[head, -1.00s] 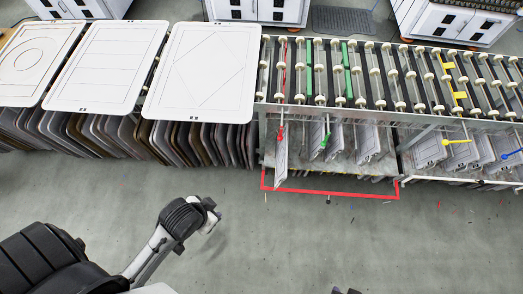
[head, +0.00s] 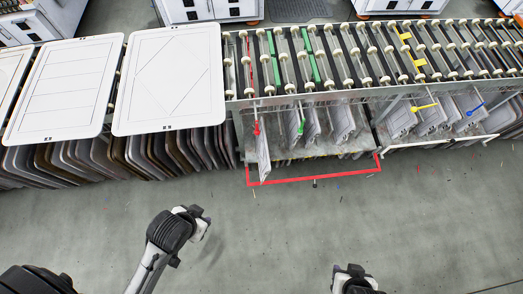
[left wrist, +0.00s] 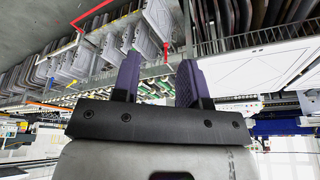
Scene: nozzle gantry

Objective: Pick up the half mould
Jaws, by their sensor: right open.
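Several grey plates that look like mould halves hang in a rack under the roller conveyor. One (head: 263,160) hangs by a red clip at the left end and sticks out further toward me. Others hang beside it, one (head: 312,125) near a green clip. I cannot tell which is the half mould of the task. My left gripper (head: 203,220) is over the floor, apart from the plates. In the left wrist view its fingers (left wrist: 157,80) are spread with nothing held. My right gripper (head: 355,272) is open and empty at the bottom edge, partly cut off.
A red frame (head: 318,176) borders the floor below the rack. White boards (head: 168,75) with line drawings lie at the left over a row of upright panels (head: 110,152). The roller conveyor (head: 400,65) runs along the back.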

